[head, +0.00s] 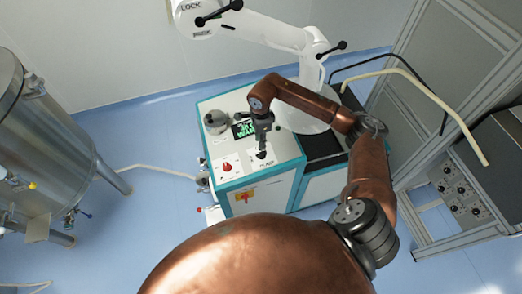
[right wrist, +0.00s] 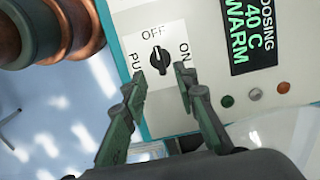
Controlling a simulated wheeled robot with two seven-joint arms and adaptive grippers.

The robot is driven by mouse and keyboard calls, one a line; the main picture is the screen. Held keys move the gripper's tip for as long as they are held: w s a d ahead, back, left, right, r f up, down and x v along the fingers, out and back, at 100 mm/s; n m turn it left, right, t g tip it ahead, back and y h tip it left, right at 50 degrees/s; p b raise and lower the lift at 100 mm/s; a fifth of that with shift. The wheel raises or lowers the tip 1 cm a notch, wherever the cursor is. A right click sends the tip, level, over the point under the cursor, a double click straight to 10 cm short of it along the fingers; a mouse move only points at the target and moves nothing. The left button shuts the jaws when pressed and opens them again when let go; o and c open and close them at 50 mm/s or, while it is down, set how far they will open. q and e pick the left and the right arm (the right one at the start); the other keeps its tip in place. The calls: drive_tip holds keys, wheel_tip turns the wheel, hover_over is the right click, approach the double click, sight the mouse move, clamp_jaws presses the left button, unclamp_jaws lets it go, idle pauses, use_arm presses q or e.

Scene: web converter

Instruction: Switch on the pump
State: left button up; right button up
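The pump switch (right wrist: 158,60) is a black rotary knob on a white plate (right wrist: 138,48) marked OFF, ON and, partly cut off, PU. In the right wrist view its bar lies roughly up and down, in line with OFF; ON is to the right. In the head view the PUMP plate (head: 267,163) is on the cabinet's top, and the knob is mostly hidden by my gripper. My right gripper (head: 262,148) points down over it. In the right wrist view its fingers (right wrist: 160,77) are apart, one on each side just below the knob. I cannot tell whether they touch it. My left gripper is not in view.
The teal-edged cabinet (head: 285,150) also carries a display (head: 244,130), a red knob (head: 227,167) and a round metal part (head: 215,121). A white robot arm (head: 265,30) stands behind. A steel tank (head: 45,125) is left, a metal frame (head: 420,215) right. Floor between tank and cabinet is mostly clear.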

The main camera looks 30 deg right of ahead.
sight(261, 152)
drive_tip(key=shift+s+d+f, duration=0.1)
drive_tip(key=shift+d+f, duration=0.05)
drive_tip(key=shift+f, duration=0.25)
wheel_tip(261, 152, down, 7)
drive_tip(key=shift+r+p, duration=0.1)
drive_tip(key=shift+p, duration=0.7)
clamp_jaws()
